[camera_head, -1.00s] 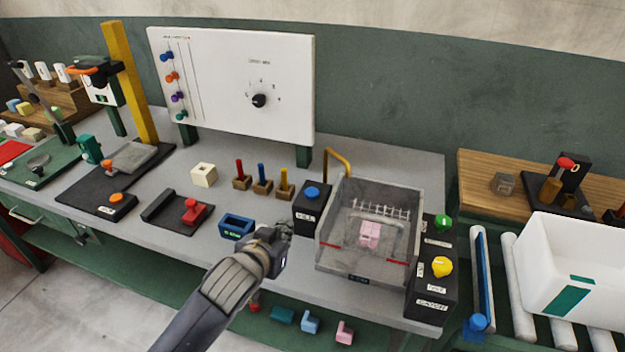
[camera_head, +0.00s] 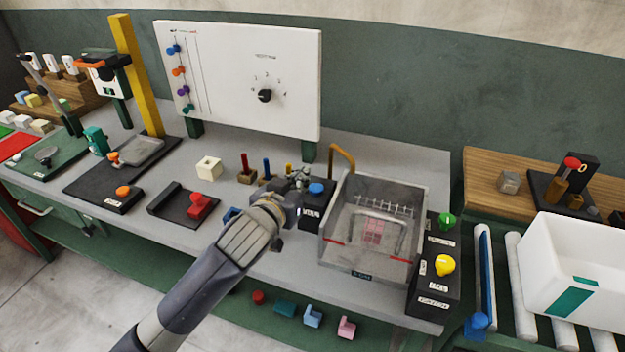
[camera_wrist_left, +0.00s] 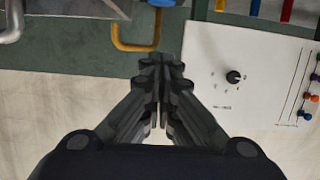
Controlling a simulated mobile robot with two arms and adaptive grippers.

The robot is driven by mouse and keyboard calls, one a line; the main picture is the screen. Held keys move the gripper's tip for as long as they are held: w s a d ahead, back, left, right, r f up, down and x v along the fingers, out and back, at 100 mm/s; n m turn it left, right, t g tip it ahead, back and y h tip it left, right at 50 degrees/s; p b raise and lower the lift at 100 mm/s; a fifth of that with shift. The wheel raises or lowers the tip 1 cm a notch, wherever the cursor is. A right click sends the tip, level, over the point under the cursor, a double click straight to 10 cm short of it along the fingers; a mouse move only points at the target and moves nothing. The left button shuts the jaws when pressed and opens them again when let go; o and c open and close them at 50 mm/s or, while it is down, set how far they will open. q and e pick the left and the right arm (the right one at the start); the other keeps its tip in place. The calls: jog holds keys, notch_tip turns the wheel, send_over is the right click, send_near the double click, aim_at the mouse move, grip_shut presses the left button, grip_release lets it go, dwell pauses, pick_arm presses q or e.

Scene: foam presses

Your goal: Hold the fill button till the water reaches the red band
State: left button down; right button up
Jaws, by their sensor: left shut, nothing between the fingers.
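The fill button is a blue cap (camera_head: 316,188) on a black box (camera_head: 313,214) left of the tank. The clear grey tank (camera_head: 366,262) has red band marks (camera_head: 397,260) on its front wall and a pink grid-like thing inside; I cannot make out a water level. A yellow pipe (camera_head: 343,157) bends over its back left corner. My left gripper (camera_head: 299,177) is shut and empty, just left of the button and seemingly above it. In the left wrist view the closed fingertips (camera_wrist_left: 160,60) point toward the blue cap (camera_wrist_left: 161,3), apart from it in the picture.
A black box with green (camera_head: 446,221) and yellow (camera_head: 444,264) buttons stands right of the tank. Coloured pegs in wooden blocks (camera_head: 246,178) stand left of my gripper. A white panel with a dial (camera_head: 265,96) stands behind. A blue holder is mostly hidden by my arm.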

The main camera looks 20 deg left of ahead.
pick_arm(q)
jog(key=p, duration=0.1)
send_over(313, 194)
jog(key=shift+s+a+f, duration=0.15)
jog(key=shift+s+f, duration=0.05)
jog(key=shift+f, duration=0.65)
jog(key=f, duration=0.2)
jog(key=f+p, duration=0.1)
jog(key=shift+w+f, duration=0.1)
jog(key=shift+w, duration=0.15)
jog(key=shift+s+f, duration=0.1)
jog(key=shift+f, duration=0.45)
